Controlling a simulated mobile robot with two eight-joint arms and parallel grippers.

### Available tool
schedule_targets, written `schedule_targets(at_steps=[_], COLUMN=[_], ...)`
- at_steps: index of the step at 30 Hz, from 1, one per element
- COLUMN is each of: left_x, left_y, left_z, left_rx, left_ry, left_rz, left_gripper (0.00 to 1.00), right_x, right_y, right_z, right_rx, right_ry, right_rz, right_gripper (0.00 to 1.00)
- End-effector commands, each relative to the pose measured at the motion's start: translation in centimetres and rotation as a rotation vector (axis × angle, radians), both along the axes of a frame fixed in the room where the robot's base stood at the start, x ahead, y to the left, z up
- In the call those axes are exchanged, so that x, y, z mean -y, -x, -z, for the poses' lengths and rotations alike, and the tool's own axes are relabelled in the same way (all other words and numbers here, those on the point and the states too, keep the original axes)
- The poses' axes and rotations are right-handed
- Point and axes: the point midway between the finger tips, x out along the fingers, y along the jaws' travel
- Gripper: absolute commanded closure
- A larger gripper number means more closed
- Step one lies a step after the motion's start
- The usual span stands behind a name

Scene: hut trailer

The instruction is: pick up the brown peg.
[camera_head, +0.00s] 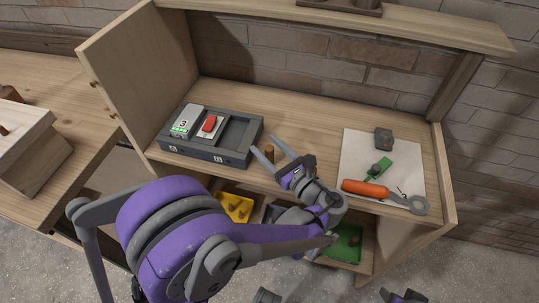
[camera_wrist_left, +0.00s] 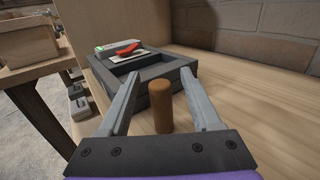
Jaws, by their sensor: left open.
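The brown peg (camera_head: 269,152) stands upright on the wooden shelf, to the right of the grey tray box. In the left wrist view the brown peg (camera_wrist_left: 161,106) stands between my two fingers, with space on both sides. My left gripper (camera_head: 268,146) is open and its fingers reach around the peg without visibly touching it. It also shows in the left wrist view (camera_wrist_left: 158,100). My right gripper (camera_head: 404,296) shows only in part at the bottom edge of the head view; its jaws are not clear.
The grey tray box (camera_head: 243,147) holds a numbered device (camera_head: 184,124) and a red item (camera_head: 209,123). A white sheet (camera_head: 408,160) at right bears an orange-handled tool (camera_head: 364,188), a green piece (camera_head: 379,168) and a grey block (camera_head: 383,139). Yellow (camera_head: 235,208) and green (camera_head: 345,246) bins sit below.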

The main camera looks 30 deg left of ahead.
Motion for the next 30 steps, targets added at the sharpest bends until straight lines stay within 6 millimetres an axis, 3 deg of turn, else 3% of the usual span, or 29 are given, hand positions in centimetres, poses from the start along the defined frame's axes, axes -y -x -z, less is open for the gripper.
schedule_targets(at_steps=[5,13,24,30], left_x=[-2.1,-2.3,-2.3,-2.3], left_y=[-0.8,-1.0,-0.9,-0.9], left_z=[0.0,0.0,0.0,0.0], left_rx=[0.000,0.001,0.001,0.001], left_ry=[0.000,0.000,0.000,0.000], left_rz=[-0.003,0.001,0.001,0.000], left_gripper=[0.35,0.35,1.00,1.00], right_x=[0.0,0.0,0.0,0.0], right_y=[0.0,0.0,0.0,0.0], right_z=[-0.1,-0.1,-0.1,-0.1], right_rx=[0.000,0.000,0.000,0.000], right_ry=[0.000,0.000,0.000,0.000], right_rz=[0.000,0.000,0.000,0.000], right_gripper=[0.50,0.50,0.50,0.50])
